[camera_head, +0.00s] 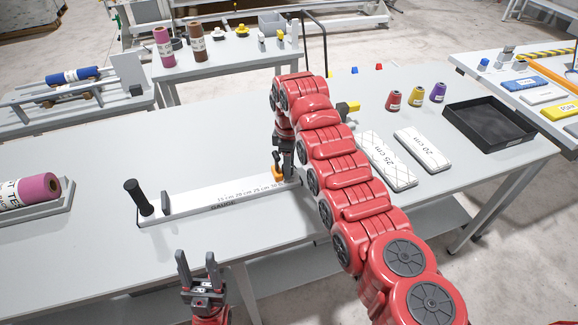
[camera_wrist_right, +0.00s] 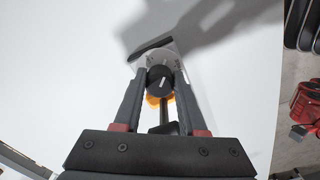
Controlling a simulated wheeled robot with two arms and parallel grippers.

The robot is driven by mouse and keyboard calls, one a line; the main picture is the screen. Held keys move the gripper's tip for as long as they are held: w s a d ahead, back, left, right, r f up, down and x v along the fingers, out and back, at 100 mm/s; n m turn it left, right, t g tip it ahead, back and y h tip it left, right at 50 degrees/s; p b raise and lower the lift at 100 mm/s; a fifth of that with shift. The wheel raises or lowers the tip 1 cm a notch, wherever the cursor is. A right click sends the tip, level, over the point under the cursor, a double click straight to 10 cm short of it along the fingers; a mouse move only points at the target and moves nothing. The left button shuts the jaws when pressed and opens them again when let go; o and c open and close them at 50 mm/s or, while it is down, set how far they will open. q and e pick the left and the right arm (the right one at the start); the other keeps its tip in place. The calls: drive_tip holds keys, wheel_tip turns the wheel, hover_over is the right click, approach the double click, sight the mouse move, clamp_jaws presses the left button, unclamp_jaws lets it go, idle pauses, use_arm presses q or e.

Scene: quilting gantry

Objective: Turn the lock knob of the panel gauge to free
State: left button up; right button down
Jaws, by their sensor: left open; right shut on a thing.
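The panel gauge (camera_head: 215,200) is a long white bar lying on the table, marked in centimetres, with an upright black handle (camera_head: 138,196) at its left end. An orange slider (camera_head: 277,174) sits near its right end. My right gripper (camera_head: 281,160) is over that end, partly hidden by my arm. In the right wrist view the lock knob (camera_wrist_right: 159,80) is black and round with a white mark line. It sits between the fingertips of my right gripper (camera_wrist_right: 160,74), which is shut on it, with orange showing behind. My left gripper (camera_head: 198,262) is open and empty in front of the table edge.
Two white quilted panels (camera_head: 388,160) lie right of my arm, with thread spools (camera_head: 416,97) and a black tray (camera_head: 489,124) beyond. A pink roll (camera_head: 35,190) rests at far left. The table behind the gauge is largely clear.

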drive_tip(key=shift+c, duration=2.3)
unclamp_jaws()
drive_tip(key=shift+r, duration=0.3)
wheel_tip(320, 180, up, 6)
drive_tip(key=shift+f+b, duration=0.15)
drive_tip(key=shift+b, duration=0.5)
wheel_tip(320, 180, up, 3)
drive_tip(key=shift+f+p, duration=0.1)
drive_tip(key=shift+p, duration=0.45)
wheel_tip(320, 180, up, 8)
drive_tip(key=p, duration=0.8)
